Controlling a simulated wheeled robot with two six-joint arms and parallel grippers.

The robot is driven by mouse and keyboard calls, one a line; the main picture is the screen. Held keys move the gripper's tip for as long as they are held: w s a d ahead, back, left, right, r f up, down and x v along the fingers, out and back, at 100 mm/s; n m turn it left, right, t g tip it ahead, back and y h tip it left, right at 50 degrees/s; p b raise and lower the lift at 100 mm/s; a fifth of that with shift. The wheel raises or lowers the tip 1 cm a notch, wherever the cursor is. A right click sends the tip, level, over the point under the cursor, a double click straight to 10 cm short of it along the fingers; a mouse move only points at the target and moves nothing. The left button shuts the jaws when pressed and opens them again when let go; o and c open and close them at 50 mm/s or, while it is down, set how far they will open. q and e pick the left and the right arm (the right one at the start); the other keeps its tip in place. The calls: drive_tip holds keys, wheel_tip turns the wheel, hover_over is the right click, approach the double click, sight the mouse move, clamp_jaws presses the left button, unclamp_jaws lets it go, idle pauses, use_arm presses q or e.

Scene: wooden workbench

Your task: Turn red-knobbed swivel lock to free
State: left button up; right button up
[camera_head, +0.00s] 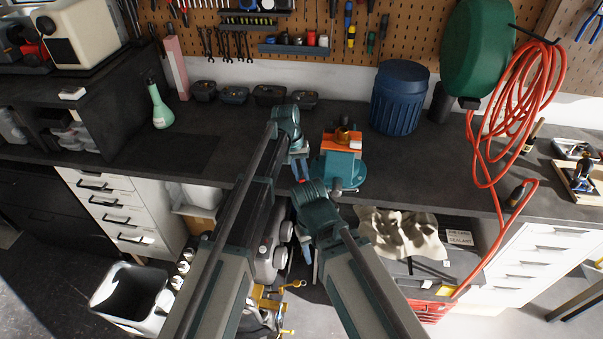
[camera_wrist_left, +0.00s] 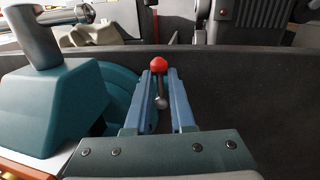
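The teal bench vise (camera_head: 338,170) with orange on top stands near the bench's front edge. Its teal body (camera_wrist_left: 75,105) fills the left of the left wrist view. The swivel lock's red knob (camera_wrist_left: 159,64) sits on a thin metal rod with a ball at its lower end. My left gripper (camera_wrist_left: 160,78) has its blue fingers on either side of the rod, with a narrow gap showing, so it looks open around the lever. In the head view my left gripper (camera_head: 301,166) is at the vise's left side. My right gripper (camera_head: 306,252) hangs low before the bench; its finger gap is unclear.
A blue bin (camera_head: 399,98) stands behind the vise to the right. A green spray bottle (camera_head: 158,105) stands at the left. A red hose (camera_head: 510,115) hangs at the right. The bench top (camera_head: 250,125) behind the left arm is mostly clear.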

use_arm(q)
drive_tip(key=shift+o, duration=1.1)
drive_tip(key=shift+s, duration=0.15)
drive_tip(key=shift+r, duration=0.1)
wheel_tip(320, 180, up, 14)
drive_tip(key=a+p, duration=0.2)
drive_tip(key=p, duration=1.1)
drive_tip(key=shift+w+a+f+p, duration=0.25)
drive_tip(key=shift+a+p, duration=0.05)
